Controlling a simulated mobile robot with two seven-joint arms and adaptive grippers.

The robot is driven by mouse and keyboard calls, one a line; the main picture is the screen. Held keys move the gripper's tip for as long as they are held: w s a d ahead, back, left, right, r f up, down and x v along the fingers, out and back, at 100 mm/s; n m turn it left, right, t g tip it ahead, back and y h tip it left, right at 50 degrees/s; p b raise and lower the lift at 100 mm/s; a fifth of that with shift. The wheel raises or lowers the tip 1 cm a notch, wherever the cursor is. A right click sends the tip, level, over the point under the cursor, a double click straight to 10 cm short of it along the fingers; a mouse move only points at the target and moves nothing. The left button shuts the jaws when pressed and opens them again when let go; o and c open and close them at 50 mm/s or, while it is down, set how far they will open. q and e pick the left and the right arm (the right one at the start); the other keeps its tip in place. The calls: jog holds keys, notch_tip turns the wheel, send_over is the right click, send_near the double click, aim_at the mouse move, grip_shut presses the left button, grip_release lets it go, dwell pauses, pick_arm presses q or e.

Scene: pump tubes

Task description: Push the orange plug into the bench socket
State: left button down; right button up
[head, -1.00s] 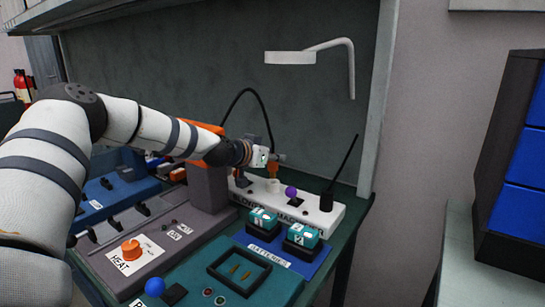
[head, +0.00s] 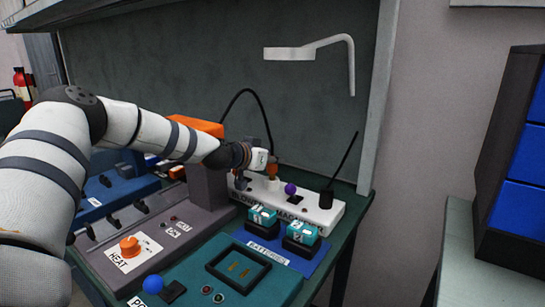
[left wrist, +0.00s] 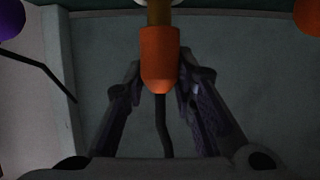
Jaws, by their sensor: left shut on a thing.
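The orange plug (left wrist: 160,55) is between my left gripper's fingers (left wrist: 158,78) in the left wrist view. A tan pin extends from it toward a white rim (left wrist: 165,2) at the top edge. In the head view the plug (head: 272,173) shows just below my left gripper (head: 271,160), directly above a short white socket (head: 273,185) on the white machine (head: 316,214). The gripper is shut on the plug. I cannot tell how far the pin sits inside the socket. My right gripper is not in view.
A purple ball (head: 290,188) and a black post (head: 326,199) stand on the white machine to the right. Teal batteries (head: 262,218) sit in front. A grey heater unit with an orange knob (head: 130,246) is at left.

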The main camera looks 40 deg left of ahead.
pick_arm(q)
jog(key=shift+s+f+b, duration=0.1)
jog(key=shift+f+b, duration=0.3)
jog(key=shift+f, duration=0.95)
jog(key=c, duration=1.2)
grip_release()
jog(key=shift+c, duration=0.2)
jog(key=shift+r, duration=0.15)
notch_tip(320, 180, up, 10)
jog(key=shift+f, duration=0.15)
